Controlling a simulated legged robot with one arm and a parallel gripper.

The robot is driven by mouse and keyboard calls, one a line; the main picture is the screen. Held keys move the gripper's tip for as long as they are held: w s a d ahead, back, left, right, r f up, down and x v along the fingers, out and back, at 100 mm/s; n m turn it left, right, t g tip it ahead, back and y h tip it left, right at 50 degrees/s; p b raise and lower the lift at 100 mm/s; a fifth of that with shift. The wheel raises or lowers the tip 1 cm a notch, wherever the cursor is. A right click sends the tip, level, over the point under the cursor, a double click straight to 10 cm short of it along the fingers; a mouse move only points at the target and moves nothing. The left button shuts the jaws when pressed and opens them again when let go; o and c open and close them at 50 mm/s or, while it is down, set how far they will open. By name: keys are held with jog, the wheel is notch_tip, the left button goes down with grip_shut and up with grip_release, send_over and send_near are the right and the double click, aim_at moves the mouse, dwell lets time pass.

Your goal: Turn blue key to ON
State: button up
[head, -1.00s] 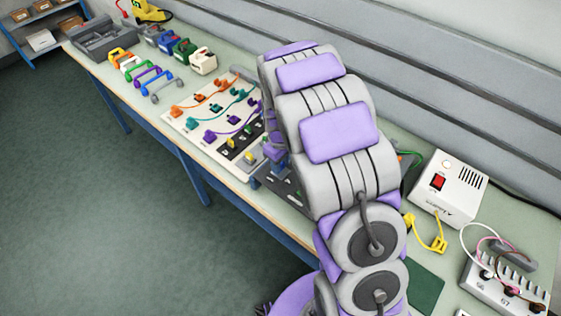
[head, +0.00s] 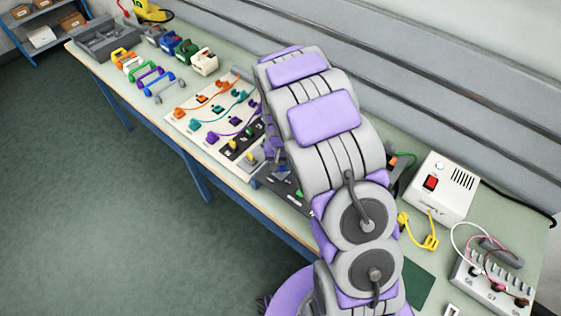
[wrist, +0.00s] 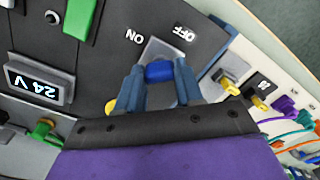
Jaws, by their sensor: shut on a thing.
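The blue key (wrist: 158,71) sits on a grey plate (wrist: 158,48) in a dark panel (wrist: 100,45), seen in the wrist view. The labels "ON" (wrist: 135,37) and "OFF" (wrist: 183,33) are printed upside down in the picture, beyond the key. My gripper (wrist: 159,77) is shut on the blue key, with one blue-grey finger on each side. The fingers hide part of the key, so I cannot tell exactly where it points. In the head view my arm covers the key and most of the panel.
A "24 V" display (wrist: 40,80), a green switch (wrist: 80,17) and a green plug (wrist: 45,129) lie left of my gripper in the wrist view. In the head view a white box with a red switch (head: 440,190) stands right of my arm.

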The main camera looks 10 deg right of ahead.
jog(key=shift+w+m+p, duration=0.1)
jog(key=shift+m+p, duration=0.25)
jog(key=shift+m, duration=0.55)
jog(key=o, duration=1)
jog(key=shift+o, duration=0.2)
notch_tip(320, 180, up, 17)
jog(key=p, duration=0.1)
jog(key=shift+r, duration=0.2)
